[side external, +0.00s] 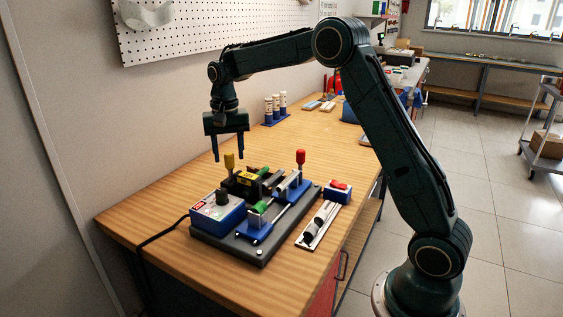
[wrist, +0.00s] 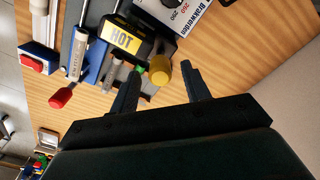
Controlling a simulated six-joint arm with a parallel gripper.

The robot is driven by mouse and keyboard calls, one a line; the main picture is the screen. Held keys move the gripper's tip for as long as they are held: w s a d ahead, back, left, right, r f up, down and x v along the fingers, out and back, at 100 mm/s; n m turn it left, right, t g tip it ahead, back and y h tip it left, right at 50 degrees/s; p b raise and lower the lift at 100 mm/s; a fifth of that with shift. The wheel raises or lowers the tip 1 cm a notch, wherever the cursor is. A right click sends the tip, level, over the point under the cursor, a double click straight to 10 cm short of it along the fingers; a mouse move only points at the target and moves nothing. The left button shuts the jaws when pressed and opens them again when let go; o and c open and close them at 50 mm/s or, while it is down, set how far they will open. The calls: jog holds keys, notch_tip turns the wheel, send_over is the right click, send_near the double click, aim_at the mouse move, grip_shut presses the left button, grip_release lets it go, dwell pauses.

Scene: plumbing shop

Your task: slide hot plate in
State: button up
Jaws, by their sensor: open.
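The hot plate is a dark block with a yellow HOT label (side external: 246,178), and it also shows in the wrist view (wrist: 126,40). It sits on the grey base (side external: 232,250) between blue clamp blocks. A yellow knob (side external: 229,160) stands upright beside it. My gripper (side external: 228,157) is open and points down over the knob. In the wrist view the yellow knob (wrist: 159,72) appears between the two spread fingers (wrist: 160,66). Neither finger visibly presses on it. I cannot tell exactly how far down the fingers reach around it.
A blue control box (side external: 217,212) with a dial and cable sits at the fixture's left front. A red-knobbed lever (side external: 300,157) rises on the right. The bench behind is mostly clear.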

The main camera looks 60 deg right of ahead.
jog(key=shift+f, duration=1.1)
grip_shut()
